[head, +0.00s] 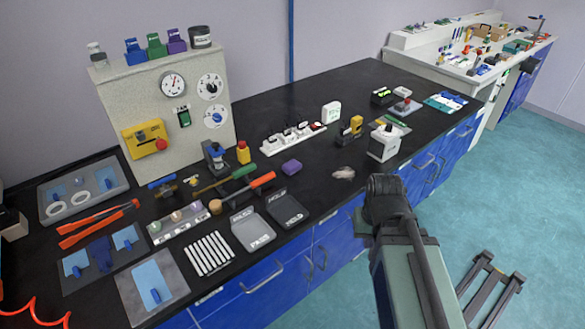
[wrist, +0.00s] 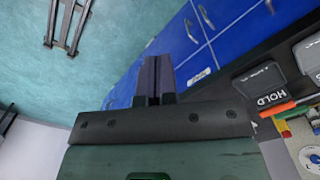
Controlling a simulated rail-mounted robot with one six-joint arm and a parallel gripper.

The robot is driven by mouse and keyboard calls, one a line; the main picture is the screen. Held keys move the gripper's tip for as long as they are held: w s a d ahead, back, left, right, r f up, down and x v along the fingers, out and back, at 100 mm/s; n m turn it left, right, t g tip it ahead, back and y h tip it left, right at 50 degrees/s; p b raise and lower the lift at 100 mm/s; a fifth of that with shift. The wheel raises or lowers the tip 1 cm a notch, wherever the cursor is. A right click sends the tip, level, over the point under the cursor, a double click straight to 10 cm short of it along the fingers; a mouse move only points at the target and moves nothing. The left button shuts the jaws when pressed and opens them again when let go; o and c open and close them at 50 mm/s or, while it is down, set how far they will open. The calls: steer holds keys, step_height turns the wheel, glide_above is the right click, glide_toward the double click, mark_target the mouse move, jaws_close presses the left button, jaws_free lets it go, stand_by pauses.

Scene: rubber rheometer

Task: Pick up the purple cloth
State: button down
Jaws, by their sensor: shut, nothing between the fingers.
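A small purple block-like piece (head: 291,167), which looks like the folded purple cloth, lies on the black bench top. It sits right of the orange-handled tool and behind the dark HOLD tray. I cannot make it out in the wrist view. My gripper (wrist: 156,75) shows in the wrist view with its dark fingers together and nothing between them. It is over the floor and blue cabinet fronts, off the bench's front edge and apart from the purple piece. In the head view my arm is at the lower right and I cannot make out the fingers.
The HOLD tray (head: 287,209) and PASS tray (head: 253,231) lie near the front edge. A crumpled pale piece (head: 343,173) lies right of the purple piece. A white power strip (head: 293,137) lies behind it. The grey rheometer (head: 207,125) stands at the back left.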

steer(key=shift+c, duration=1.6)
jaws_free()
